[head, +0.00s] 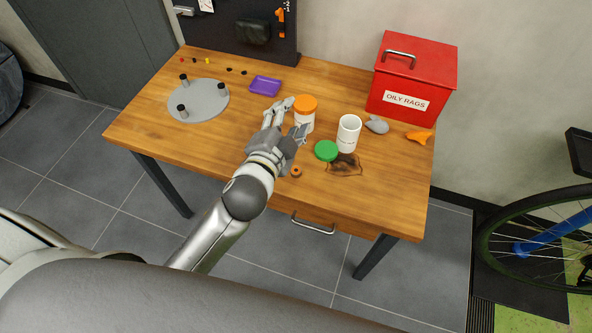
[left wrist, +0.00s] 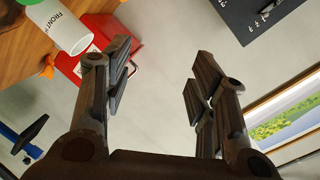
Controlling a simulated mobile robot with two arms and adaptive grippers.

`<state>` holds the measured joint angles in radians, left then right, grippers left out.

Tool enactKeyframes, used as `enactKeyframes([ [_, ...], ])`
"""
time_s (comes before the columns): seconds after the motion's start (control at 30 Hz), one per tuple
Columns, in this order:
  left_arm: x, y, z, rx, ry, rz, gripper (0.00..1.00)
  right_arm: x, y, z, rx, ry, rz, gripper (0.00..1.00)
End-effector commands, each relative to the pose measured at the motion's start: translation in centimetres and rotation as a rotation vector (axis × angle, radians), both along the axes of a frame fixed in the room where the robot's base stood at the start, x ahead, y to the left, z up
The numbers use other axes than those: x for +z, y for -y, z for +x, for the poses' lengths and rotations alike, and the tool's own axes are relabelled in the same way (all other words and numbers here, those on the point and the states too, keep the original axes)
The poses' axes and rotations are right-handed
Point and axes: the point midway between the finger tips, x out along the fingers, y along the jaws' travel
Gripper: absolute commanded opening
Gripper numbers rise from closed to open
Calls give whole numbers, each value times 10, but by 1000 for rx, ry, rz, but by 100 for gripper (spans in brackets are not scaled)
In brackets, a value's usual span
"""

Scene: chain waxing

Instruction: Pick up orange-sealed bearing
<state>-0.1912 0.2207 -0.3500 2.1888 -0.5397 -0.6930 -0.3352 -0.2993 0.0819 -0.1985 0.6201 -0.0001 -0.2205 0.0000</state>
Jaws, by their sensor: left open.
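The orange-sealed bearing (head: 296,171) is a small orange ring with a dark centre. It lies on the wooden table near its front edge, in the head view. The bearing does not show in the left wrist view. My right gripper is in neither view.
A red bin (head: 411,78) stands at the back right. A purple tray (head: 265,86) and a grey round plate with pegs (head: 210,101) are at the left.

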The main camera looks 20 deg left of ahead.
Motion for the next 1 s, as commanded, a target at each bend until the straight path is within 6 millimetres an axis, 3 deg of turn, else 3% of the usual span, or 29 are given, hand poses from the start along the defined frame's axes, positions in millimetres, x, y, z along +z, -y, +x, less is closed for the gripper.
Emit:
enactKeyframes([
  [0.03, 28, 17, 15, -69, 122, 99, 52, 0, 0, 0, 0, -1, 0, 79],
  [0.1, 66, 45, 26, -170, 298, 251, 52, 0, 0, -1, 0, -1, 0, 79],
  [0.2, 110, 93, 28, -314, 547, 482, 52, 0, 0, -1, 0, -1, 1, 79],
  [0.3, 137, 143, 17, -463, 792, 724, 52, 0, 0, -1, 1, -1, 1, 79],
  [0.4, 144, 190, -3, -618, 1025, 974, 52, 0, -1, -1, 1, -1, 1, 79],
  [0.53, 120, 237, -32, -839, 1310, 1305, 52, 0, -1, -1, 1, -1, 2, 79],
  [0.63, 83, 253, -49, -1032, 1505, 1558, 52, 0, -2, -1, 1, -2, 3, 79],
  [0.73, 35, 249, -56, -1257, 1671, 1803, 52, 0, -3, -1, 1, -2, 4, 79],
  [0.83, -14, 221, -52, -1529, 1792, 2027, 52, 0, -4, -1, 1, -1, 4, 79],
  [0.87, -27, 209, -48, 1556, -1743, -2001, 52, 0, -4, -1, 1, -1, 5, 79],
  [1.0, -69, 136, -25, 1543, -1369, -1701, 52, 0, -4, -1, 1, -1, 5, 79],
])
